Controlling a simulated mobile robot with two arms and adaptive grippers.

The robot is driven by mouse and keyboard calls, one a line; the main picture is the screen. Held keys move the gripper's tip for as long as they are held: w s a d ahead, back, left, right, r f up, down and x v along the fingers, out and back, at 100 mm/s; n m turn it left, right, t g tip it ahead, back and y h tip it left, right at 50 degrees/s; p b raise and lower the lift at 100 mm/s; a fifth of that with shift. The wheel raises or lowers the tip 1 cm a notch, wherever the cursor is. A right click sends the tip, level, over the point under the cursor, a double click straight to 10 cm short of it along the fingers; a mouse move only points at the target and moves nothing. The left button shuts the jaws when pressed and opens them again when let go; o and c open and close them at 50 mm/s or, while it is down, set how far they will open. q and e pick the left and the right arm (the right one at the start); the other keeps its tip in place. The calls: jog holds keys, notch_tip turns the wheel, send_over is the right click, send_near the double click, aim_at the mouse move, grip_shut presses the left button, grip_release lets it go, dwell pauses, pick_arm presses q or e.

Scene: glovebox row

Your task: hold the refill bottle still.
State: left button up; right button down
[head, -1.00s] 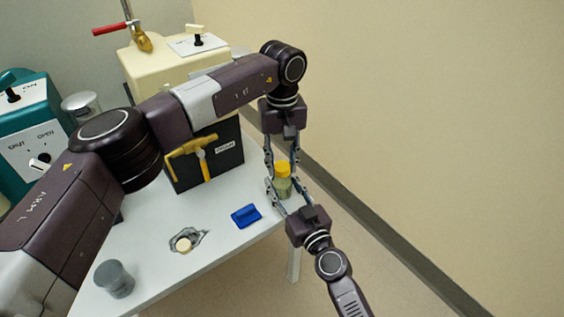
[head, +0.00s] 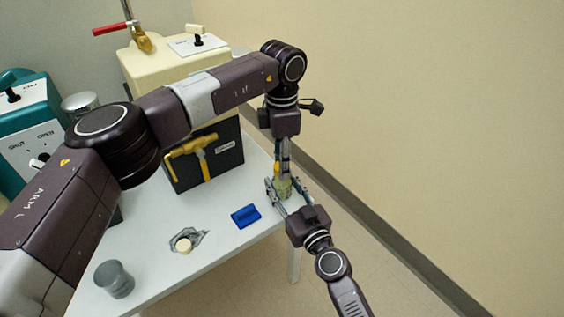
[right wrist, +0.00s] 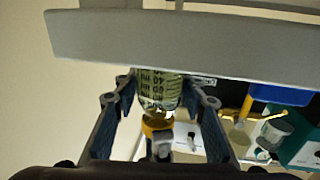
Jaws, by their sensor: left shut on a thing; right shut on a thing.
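The refill bottle (head: 284,188) is a small clear bottle with pale green contents and a yellow cap (head: 277,169), near the table's right edge. My right gripper (head: 282,193) is shut on the bottle's body. In the right wrist view the bottle (right wrist: 160,90) sits between the two fingers, its printed label readable in part, its cap (right wrist: 157,126) below it in the picture. My left gripper (head: 283,166) comes down from above and is shut on the yellow cap; its fingers show edge-on and hide part of the cap.
Behind stand a black box (head: 228,158) with a yellow handle, a cream machine (head: 150,72) and a teal machine (head: 22,165).

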pick_arm(q)
jog(key=n, duration=2.5)
jog(key=shift+r+n, duration=0.1)
jog(key=shift+n, duration=0.2)
jog(key=shift+r, duration=0.15)
jog(key=shift+r, duration=0.95)
jog(key=shift+r, duration=0.1)
